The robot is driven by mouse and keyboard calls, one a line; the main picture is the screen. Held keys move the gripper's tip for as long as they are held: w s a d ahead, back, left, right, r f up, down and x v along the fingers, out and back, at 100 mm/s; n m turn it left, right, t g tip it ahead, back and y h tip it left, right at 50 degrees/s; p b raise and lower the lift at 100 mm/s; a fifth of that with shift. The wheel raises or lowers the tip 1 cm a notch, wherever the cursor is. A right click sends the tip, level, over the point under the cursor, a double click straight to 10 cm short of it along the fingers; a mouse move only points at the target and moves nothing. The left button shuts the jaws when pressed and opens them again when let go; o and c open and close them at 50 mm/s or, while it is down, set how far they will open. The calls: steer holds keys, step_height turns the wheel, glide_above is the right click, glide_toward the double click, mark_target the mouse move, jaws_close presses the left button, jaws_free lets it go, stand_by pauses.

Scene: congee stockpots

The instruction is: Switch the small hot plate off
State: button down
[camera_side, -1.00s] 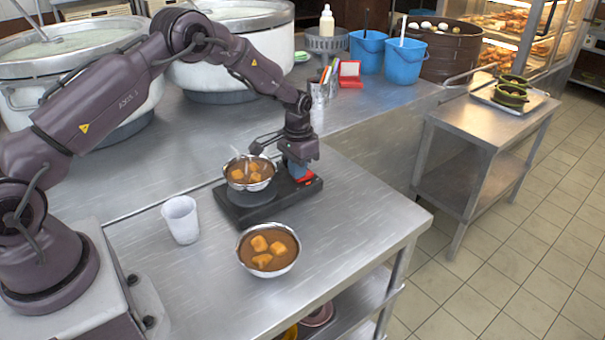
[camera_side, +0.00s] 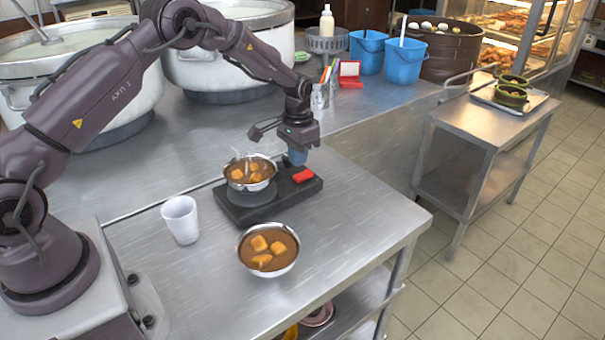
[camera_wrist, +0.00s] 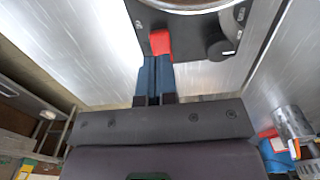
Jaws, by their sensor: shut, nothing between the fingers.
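The small hot plate (camera_side: 230,211) is a flat black unit on the steel table. A red switch (camera_side: 303,175) sits on its right end; it also shows in the wrist view (camera_wrist: 160,42), beside a black knob (camera_wrist: 220,50). I cannot tell the switch's position. A metal bowl (camera_side: 238,184) of brown soup with orange-yellow chunks stands on the plate, with pale wisps above it. My gripper (camera_side: 297,159) is shut and empty, its blue fingers (camera_wrist: 155,62) just behind and above the switch. In the wrist view the fingertips appear close to the red switch; contact is unclear.
A second soup bowl (camera_side: 268,270) stands in front of the plate and a white cup (camera_side: 181,220) to its left. Large stockpots (camera_side: 235,60), a cutlery holder (camera_side: 320,95) and blue buckets (camera_side: 404,62) are behind. The table's right side is clear.

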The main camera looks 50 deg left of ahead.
mark_target(298, 177)
steer(key=shift+r, duration=2.1)
steer(key=s+d+r+t, duration=0.2)
steer(key=s+d+r, duration=0.1)
steer(key=s+r, duration=0.4)
steer(key=s+d+r+t, duration=0.1)
steer(key=s+d+r, duration=0.3)
steer(key=s, duration=0.9)
steer(key=s+d+r+t, duration=0.2)
steer(key=s+d+r, duration=0.2)
steer(key=s+r, duration=0.6)
steer(key=shift+s+r+t, duration=0.3)
steer(key=shift+s+r, duration=0.05)
steer(key=shift+r, duration=0.25)
